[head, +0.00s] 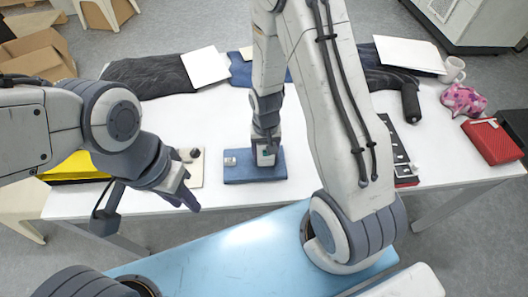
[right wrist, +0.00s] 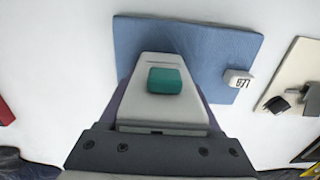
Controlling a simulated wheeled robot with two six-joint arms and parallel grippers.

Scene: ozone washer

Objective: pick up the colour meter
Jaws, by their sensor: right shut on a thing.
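The colour meter (right wrist: 160,110), a pale grey device with a teal button, is between the fingers of my right gripper (head: 265,155). In the head view the colour meter (head: 267,158) is small and partly covered by the gripper. My right gripper points down over a folded blue denim cloth (head: 245,177) and is shut on the meter. The cloth (right wrist: 190,48) also shows in the right wrist view; I cannot tell whether the meter touches it. My left gripper (head: 186,192) is over the table's front edge, left of the cloth, seemingly empty; its finger gap is unclear.
A small white labelled block (head: 230,161) lies on the cloth's left part. A cream board (head: 190,170) with dark parts is to its left. A black panel (head: 398,150), red box (head: 490,141), pink cloth (head: 463,100) and mug (head: 453,70) stand right. White table (head: 215,115) shows between.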

